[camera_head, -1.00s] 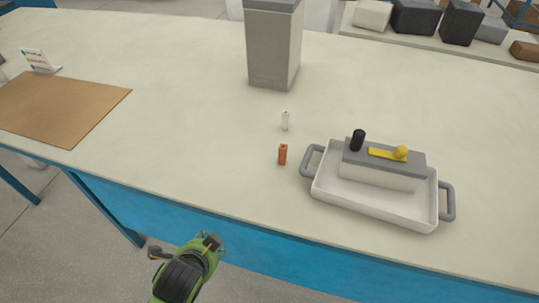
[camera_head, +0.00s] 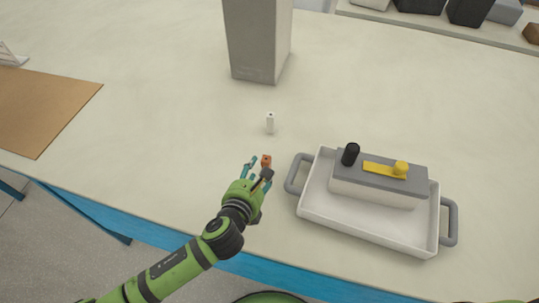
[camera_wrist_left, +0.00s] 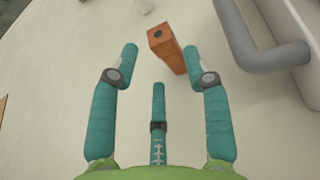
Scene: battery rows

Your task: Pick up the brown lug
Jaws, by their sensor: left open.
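The brown lug (camera_head: 266,160) is a small orange-brown upright block with a dark spot on top. It stands on the pale table, its lower part hidden behind my left gripper's fingers in the head view. My left gripper (camera_head: 259,170) is open with teal fingers, close in front of the lug. In the left wrist view the lug (camera_wrist_left: 173,50) stands just past the fingertips, nearer the right-hand finger. It appears not to be gripped. My right gripper is not in view.
A small white block (camera_head: 270,123) stands behind the lug. A white tray (camera_head: 365,230) with grey handles (camera_head: 297,174) is close on the right, holding a grey-topped box (camera_head: 375,188). A tall grey container (camera_head: 256,45) stands behind. A brown mat (camera_head: 45,110) lies left.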

